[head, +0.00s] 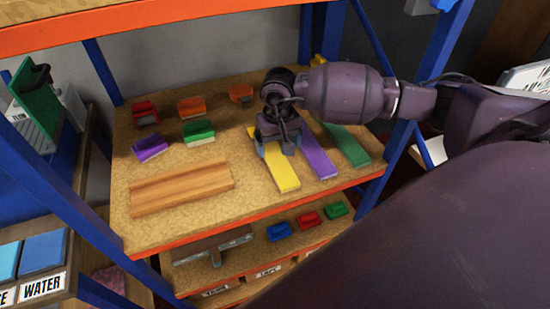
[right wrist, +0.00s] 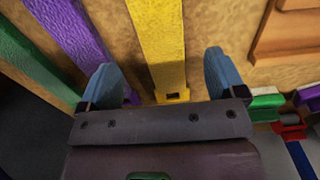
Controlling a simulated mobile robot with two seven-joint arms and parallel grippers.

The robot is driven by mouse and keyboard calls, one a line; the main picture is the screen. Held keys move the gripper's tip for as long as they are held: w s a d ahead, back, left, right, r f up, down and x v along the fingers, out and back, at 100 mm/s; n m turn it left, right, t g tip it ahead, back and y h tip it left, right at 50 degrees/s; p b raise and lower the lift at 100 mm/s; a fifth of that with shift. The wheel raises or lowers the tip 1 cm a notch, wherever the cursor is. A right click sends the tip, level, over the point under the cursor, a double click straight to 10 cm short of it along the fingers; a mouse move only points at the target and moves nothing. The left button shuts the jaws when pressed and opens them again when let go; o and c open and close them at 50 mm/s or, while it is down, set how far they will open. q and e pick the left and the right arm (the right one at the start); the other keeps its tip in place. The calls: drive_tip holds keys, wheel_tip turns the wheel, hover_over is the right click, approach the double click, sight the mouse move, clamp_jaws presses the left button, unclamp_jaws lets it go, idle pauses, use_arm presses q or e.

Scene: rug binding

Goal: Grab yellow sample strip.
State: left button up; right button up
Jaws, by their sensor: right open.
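The yellow sample strip (head: 284,178) lies flat on the middle shelf, left of a purple strip (head: 319,160) and a green strip (head: 347,146). My right gripper (head: 277,150) is over the strip's back part and hides some of it. In the right wrist view the open blue-grey fingers (right wrist: 161,80) are on either side of the yellow strip (right wrist: 157,35), with nothing held. One end of the strip, with a small dark slot, shows between them. I cannot tell whether the fingers touch the shelf. My left gripper is not in view.
A ridged wooden block (head: 180,188) lies on the shelf (head: 150,236) at front left. Several coloured blocks, including a green one (head: 198,132) and a purple one (head: 150,148), stand behind it. Blue rack posts (head: 70,190) flank the shelf, and an orange beam (head: 120,26) crosses above.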

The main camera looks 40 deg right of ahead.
sight(278, 162)
drive_tip(key=shift+f+p, duration=0.3)
drive_tip(key=shift+f, duration=2.8)
drive_tip(key=c, duration=1)
